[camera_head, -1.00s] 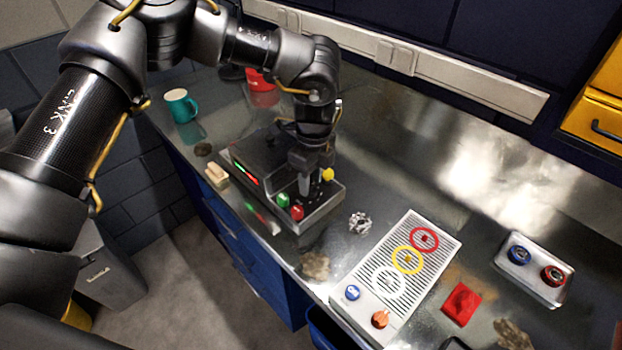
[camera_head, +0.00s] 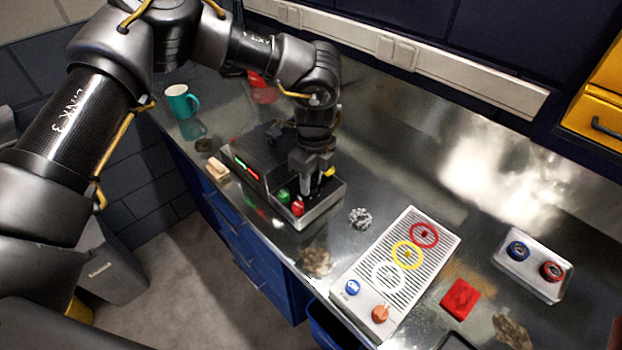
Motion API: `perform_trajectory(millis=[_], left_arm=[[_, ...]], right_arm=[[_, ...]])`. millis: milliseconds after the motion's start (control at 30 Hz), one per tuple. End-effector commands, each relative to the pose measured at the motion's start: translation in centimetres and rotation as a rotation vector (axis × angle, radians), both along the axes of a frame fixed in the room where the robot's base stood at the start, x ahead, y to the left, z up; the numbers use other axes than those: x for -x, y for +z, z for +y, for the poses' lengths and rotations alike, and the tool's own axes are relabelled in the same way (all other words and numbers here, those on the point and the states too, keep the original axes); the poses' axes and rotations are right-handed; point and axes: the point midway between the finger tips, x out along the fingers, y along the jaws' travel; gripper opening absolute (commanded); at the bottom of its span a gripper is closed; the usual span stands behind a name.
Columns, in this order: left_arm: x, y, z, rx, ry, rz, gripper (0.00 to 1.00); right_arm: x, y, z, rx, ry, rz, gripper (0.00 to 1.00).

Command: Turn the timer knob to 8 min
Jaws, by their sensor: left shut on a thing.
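A dark device (camera_head: 262,152) with a lit green and red bar stands on the metal bench at left centre. Its lower panel has a green button (camera_head: 283,195), a red button (camera_head: 297,208) and a yellow knob or button (camera_head: 329,172). My left gripper (camera_head: 307,188) points down over this panel, between the red and yellow parts. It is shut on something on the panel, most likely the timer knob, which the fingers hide. I cannot read the dial marks. My right gripper is not in view.
A teal mug (camera_head: 182,102), a wooden block (camera_head: 217,168) and a red container (camera_head: 263,90) lie around the device. To the right are a crumpled foil ball (camera_head: 360,217), a white ringed panel (camera_head: 436,242), a red block (camera_head: 460,299) and a tray (camera_head: 533,284).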

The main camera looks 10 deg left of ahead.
Motion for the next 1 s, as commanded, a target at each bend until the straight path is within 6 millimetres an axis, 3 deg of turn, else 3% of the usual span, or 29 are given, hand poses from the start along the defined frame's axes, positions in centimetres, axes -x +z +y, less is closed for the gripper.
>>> perform_trajectory(millis=[267, 1000], left_arm=[[-0.1, 0.0, -0.1, 0.004, -0.165, -0.002, 0.07], [0.0, 0.1, -0.2, 0.004, -0.865, -0.004, 0.07]], right_arm=[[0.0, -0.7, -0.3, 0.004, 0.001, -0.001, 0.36], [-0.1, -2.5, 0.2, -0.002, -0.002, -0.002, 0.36]])
